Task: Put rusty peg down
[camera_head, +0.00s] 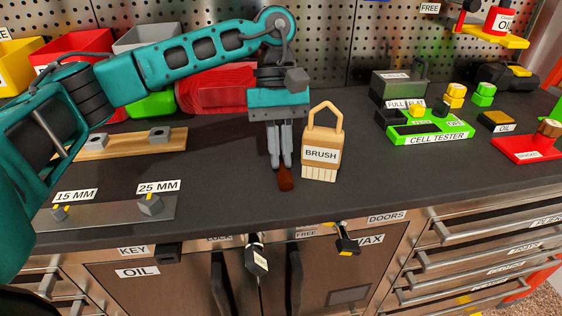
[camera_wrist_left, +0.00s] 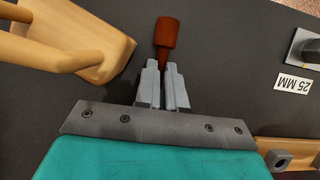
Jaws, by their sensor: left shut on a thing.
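The rusty peg (camera_head: 286,180) is a small reddish-brown piece at the tips of my left gripper (camera_head: 281,163). In the left wrist view the peg (camera_wrist_left: 167,33) has a thicker outer end and a narrower part between the fingers. My left gripper (camera_wrist_left: 164,75) is shut on that narrower part. In the head view the gripper points down over the dark worktop (camera_head: 225,190), just left of the brush. I cannot tell whether the peg touches the worktop. My right gripper is not in view.
A wooden brush (camera_head: 320,155) stands close to the right of the gripper. A plate with 15 MM and 25 MM labels (camera_head: 110,212) and a wooden rail (camera_head: 120,146) lie to the left. A green cell tester (camera_head: 430,133) is at right. Worktop between plate and gripper is clear.

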